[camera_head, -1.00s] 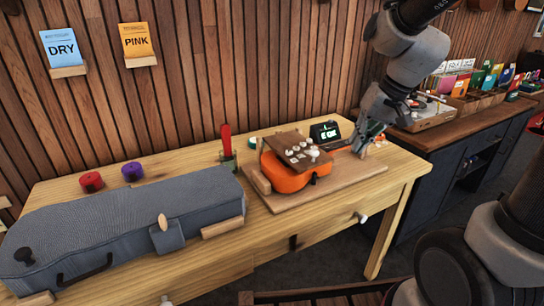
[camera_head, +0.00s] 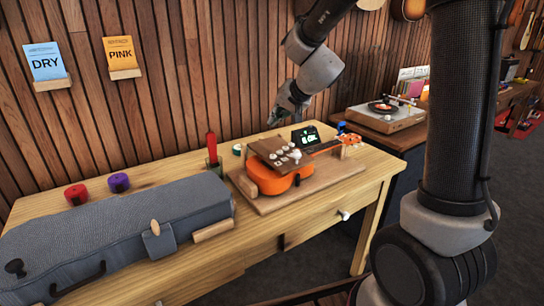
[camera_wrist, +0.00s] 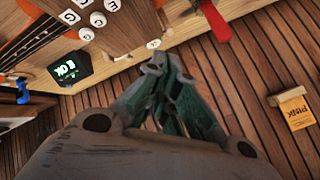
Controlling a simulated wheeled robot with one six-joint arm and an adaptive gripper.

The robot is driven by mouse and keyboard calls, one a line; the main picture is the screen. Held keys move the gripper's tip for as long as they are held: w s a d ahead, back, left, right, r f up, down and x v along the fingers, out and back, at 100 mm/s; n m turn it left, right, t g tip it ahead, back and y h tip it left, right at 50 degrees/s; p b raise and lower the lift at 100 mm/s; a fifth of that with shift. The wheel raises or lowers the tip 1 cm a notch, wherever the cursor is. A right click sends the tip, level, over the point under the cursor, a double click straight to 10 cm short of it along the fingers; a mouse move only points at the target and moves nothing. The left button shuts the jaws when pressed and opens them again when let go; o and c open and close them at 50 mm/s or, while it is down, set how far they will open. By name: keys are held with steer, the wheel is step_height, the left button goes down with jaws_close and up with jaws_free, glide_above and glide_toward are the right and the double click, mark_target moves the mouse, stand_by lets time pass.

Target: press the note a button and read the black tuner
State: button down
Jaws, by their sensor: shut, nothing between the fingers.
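The black tuner (camera_head: 306,137) stands behind the orange ukulele (camera_head: 270,182) on the workbench, with lit green characters. They look like "OK" after one character I cannot read surely. The tuner also shows upside down in the wrist view (camera_wrist: 69,68). White round note buttons (camera_head: 281,154) sit on a brown board over the ukulele. In the wrist view some lettered buttons (camera_wrist: 98,19) show, but I cannot pick out the A. My gripper (camera_head: 277,117) is shut and empty, above and behind the board, apart from the buttons. Its fingers (camera_wrist: 172,75) show in the wrist view.
A grey ukulele case (camera_head: 120,235) fills the bench's left side. A red upright tool (camera_head: 211,145) stands left of the ukulele. Red (camera_head: 76,194) and purple (camera_head: 118,182) rolls lie behind the case. A turntable (camera_head: 386,115) stands on the counter at right.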

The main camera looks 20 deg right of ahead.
mark_target(273, 156)
steer(key=shift+f, duration=0.15)
steer(key=shift+f, duration=4.3)
steer(key=shift+f, duration=0.1)
steer(key=shift+f, duration=0.3)
steer(key=shift+f, duration=0.5)
steer(key=shift+r, duration=0.95)
